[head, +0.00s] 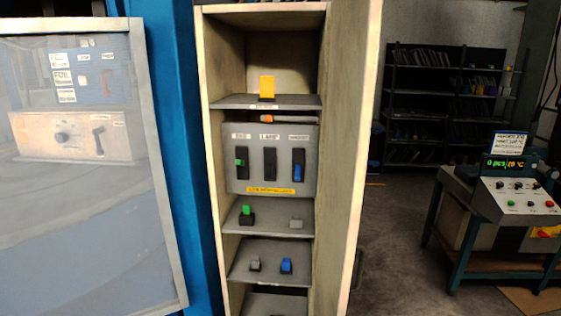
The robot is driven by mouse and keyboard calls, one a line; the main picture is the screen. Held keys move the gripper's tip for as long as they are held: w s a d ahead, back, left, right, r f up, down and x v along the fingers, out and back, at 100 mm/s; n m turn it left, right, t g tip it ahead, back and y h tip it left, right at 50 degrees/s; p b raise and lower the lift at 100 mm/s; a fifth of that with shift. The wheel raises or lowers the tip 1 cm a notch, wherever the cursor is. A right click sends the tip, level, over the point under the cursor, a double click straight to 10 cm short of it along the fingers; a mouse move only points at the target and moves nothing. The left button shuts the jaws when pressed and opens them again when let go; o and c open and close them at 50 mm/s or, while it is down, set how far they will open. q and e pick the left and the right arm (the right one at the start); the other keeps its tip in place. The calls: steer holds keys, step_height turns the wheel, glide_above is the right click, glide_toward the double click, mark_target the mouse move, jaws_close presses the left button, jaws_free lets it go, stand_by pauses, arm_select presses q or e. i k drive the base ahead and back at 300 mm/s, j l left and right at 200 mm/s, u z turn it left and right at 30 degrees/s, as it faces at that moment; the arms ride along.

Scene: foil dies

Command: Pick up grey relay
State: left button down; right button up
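An open upright cabinet (351,150) stands in the middle of the head view. A small grey relay (255,264) with a dark part stands at the left of a lower shelf, apart from a blue relay (286,266) to its right. Neither of my grippers is in view.
A grey panel (269,182) above has three dark slots: green in the left, blue in the right, the middle without colour. A yellow block (267,86) stands on the top shelf. A glazed door (80,200) is left; a control console (517,190) and open floor are right.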

mark_target(255, 265)
steer(key=i+l+u, duration=0.1)
steer(key=l, duration=0.2)
steer(key=i+l, duration=0.15)
steer(key=l, duration=0.15)
steer(key=i+l+u, duration=0.15)
steer(key=l, duration=0.15)
steer(key=i+l, duration=0.1)
steer(key=l, duration=0.25)
steer(key=j, duration=0.4)
steer(key=i+j, duration=0.15)
steer(key=j, duration=0.2)
steer(key=u, duration=0.05)
